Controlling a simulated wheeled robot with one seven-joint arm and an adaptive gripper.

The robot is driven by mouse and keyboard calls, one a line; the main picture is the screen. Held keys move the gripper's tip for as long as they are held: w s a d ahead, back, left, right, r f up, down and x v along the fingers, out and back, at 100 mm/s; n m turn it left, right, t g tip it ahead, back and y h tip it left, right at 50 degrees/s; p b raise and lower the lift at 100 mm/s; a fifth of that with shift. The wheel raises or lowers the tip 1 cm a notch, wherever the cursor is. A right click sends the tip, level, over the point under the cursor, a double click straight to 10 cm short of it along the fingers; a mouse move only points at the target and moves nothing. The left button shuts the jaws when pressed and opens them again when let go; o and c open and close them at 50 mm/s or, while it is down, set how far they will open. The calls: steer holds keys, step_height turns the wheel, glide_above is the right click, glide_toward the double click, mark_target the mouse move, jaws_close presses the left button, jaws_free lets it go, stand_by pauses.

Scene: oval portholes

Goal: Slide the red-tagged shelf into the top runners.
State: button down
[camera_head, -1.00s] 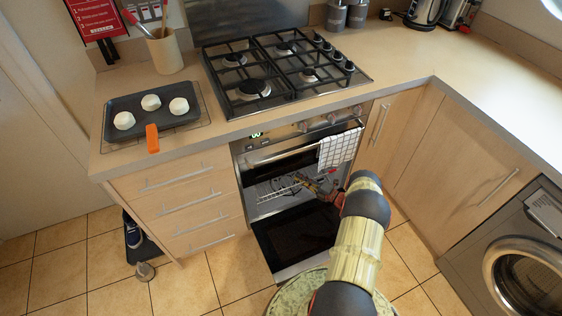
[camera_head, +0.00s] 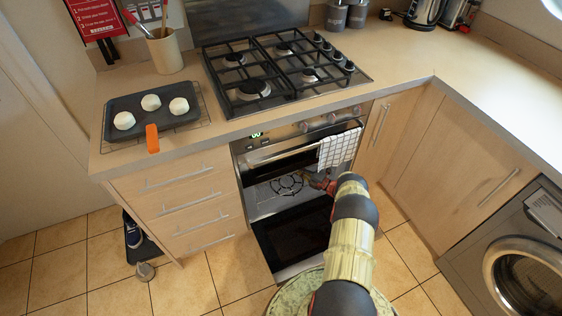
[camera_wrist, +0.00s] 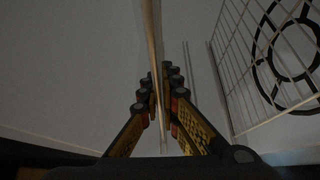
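The oven (camera_head: 292,192) is open, with its door folded down and a round fan ring showing at the back of its cavity. My gripper (camera_head: 322,180) is at the right of the oven mouth, below the towel. In the wrist view my gripper (camera_wrist: 160,88) has its fingers close together on a thin pale edge. This looks like the shelf (camera_wrist: 154,30) seen edge-on. No red tag can be made out. A wire grid (camera_wrist: 240,60) stands apart at the right, in front of the fan ring. The runners cannot be made out.
A checked towel (camera_head: 339,148) hangs on the rail above the oven mouth. The lowered door (camera_head: 292,235) juts out over the floor. On the counter stand a hob (camera_head: 285,70) and a dark tray (camera_head: 135,105) with three white rounds and an orange piece at its front.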

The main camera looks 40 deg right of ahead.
steer(key=shift+w+d+r, duration=0.15)
steer(key=shift+w, duration=0.25)
steer(key=c, duration=2.5)
jaws_free()
steer(key=o, duration=0.5)
steer(key=shift+o, duration=0.2)
steer(key=shift+s+f, duration=0.1)
steer(key=shift+f, duration=0.1)
steer(key=v, duration=1.2)
steer(key=shift+r, duration=0.15)
